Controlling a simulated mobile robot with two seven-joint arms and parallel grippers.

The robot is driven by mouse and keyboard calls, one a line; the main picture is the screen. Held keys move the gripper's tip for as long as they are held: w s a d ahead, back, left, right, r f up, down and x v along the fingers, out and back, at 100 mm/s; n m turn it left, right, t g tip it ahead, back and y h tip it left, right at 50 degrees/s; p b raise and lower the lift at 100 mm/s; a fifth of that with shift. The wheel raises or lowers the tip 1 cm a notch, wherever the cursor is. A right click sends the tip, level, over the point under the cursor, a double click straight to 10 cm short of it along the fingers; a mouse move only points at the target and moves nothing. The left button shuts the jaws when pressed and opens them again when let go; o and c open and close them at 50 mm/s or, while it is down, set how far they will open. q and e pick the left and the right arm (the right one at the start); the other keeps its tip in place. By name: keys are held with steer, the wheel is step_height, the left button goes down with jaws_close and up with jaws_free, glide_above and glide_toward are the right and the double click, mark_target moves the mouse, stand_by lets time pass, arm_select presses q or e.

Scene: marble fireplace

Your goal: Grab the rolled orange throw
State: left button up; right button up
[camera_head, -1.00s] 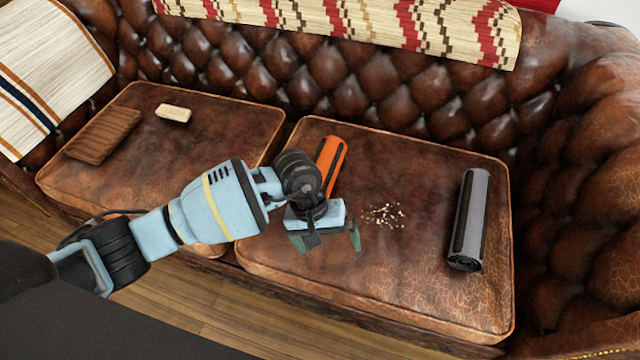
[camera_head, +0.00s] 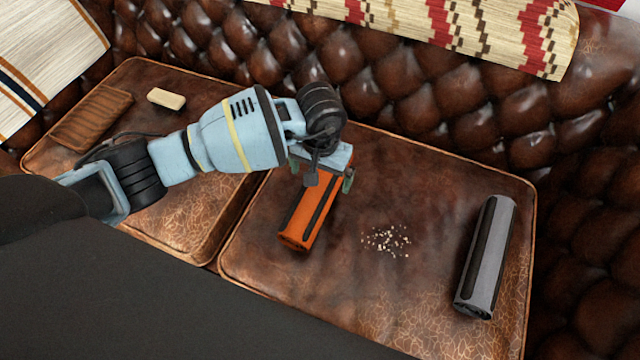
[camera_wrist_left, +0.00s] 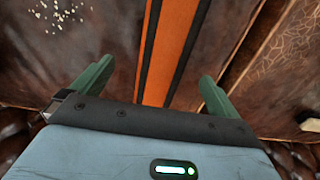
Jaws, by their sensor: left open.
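The rolled orange throw (camera_head: 306,220), with dark stripes along it, lies on the right seat cushion of the leather sofa. My left gripper (camera_head: 322,178) is over its far end and hides that end in the head view. In the left wrist view the throw (camera_wrist_left: 168,50) runs lengthwise between the two green fingers of my left gripper (camera_wrist_left: 157,84). The fingers are open, one to each side of it, with a gap on both sides. I cannot tell how far down they reach. My right gripper is not in view.
A rolled grey throw (camera_head: 485,255) lies to the right on the same cushion (camera_head: 400,320). Crumbs (camera_head: 386,240) are scattered between the rolls. A brown ribbed piece (camera_head: 92,120) and a cream block (camera_head: 166,98) lie on the left cushion. The tufted backrest (camera_head: 420,105) rises behind.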

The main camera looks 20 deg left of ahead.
mark_target(317, 190)
arm_select(q)
steer(key=shift+s+f, duration=0.15)
steer(key=shift+f, duration=1.05)
steer(key=shift+a+f+b, duration=0.2)
steer(key=shift+f+b, duration=0.2)
steer(key=shift+f, duration=0.7)
steer(key=shift+a+f+b, duration=0.2)
steer(key=shift+f+b, duration=0.15)
steer(key=shift+f, duration=1.25)
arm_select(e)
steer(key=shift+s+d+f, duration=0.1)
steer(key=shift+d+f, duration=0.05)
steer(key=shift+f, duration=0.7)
arm_select(q)
steer(key=shift+c, duration=0.3)
steer(key=c, duration=1.1)
steer(key=shift+c, duration=0.2)
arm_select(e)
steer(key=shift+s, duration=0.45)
arm_select(q)
steer(key=shift+r, duration=0.1)
